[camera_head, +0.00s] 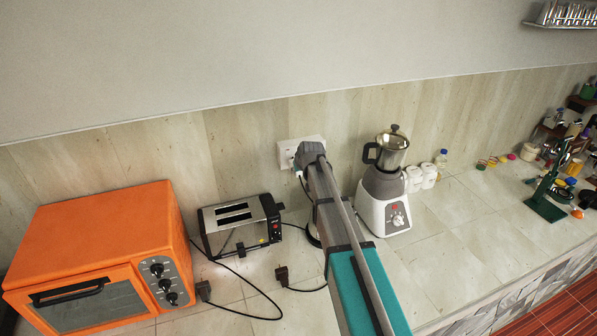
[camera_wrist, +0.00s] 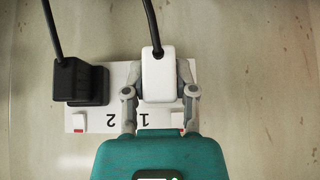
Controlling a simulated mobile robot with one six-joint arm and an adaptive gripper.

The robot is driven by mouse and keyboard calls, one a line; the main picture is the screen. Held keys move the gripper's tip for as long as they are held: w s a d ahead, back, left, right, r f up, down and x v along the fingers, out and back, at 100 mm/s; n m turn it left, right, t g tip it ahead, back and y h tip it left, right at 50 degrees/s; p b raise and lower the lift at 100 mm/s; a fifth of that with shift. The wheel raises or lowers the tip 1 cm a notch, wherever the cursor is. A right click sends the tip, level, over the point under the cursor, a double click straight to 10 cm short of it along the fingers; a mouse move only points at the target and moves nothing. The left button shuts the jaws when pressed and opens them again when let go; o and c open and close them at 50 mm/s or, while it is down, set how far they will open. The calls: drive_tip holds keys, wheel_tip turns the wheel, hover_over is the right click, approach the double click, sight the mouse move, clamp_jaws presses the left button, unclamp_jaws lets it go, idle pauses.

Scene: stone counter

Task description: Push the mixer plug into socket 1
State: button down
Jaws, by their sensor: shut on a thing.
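A white wall socket plate (camera_wrist: 116,72) is mounted on the tiled wall and also shows in the head view (camera_head: 285,148), partly behind my arm. Its marks 1 and 2 appear upside down in the wrist view. My gripper (camera_wrist: 160,88) is shut on a white plug (camera_wrist: 157,68) with a black cord, one finger on each side. The plug is in front of the socket 1 side; I cannot tell how deep it sits. A black plug (camera_wrist: 82,84) is at the socket 2 side. The mixer (camera_head: 385,192), white and grey with a metal jug, stands right of my arm.
An orange oven (camera_head: 105,240) and a black-and-silver toaster (camera_head: 240,225) stand on the left. Two loose black plugs lie on the counter, one near the oven (camera_head: 204,291) and one nearer my arm (camera_head: 282,275). White jars (camera_head: 421,177) stand right of the mixer.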

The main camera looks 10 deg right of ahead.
drive_tip(key=shift+w+a, duration=0.2)
drive_tip(key=shift+w, duration=0.8)
drive_tip(key=shift+c, duration=1.7)
unclamp_jaws()
drive_tip(key=shift+s, duration=0.15)
drive_tip(key=s+d, duration=0.1)
drive_tip(key=s, duration=0.7)
drive_tip(key=shift+s+d, duration=0.35)
drive_tip(key=shift+d, duration=0.05)
drive_tip(key=s+f+m+g+b, duration=0.1)
drive_tip(key=s+f+g+b, duration=0.2)
drive_tip(key=s, duration=1.1)
drive_tip(key=s+f+m+g+h+b, duration=0.1)
drive_tip(key=s+f+g+b, duration=0.3)
drive_tip(key=s+f+b, duration=0.5)
drive_tip(key=s+d+f, duration=0.1)
drive_tip(key=s+f, duration=0.3)
drive_tip(key=s, duration=0.2)
drive_tip(key=shift+s, duration=0.25)
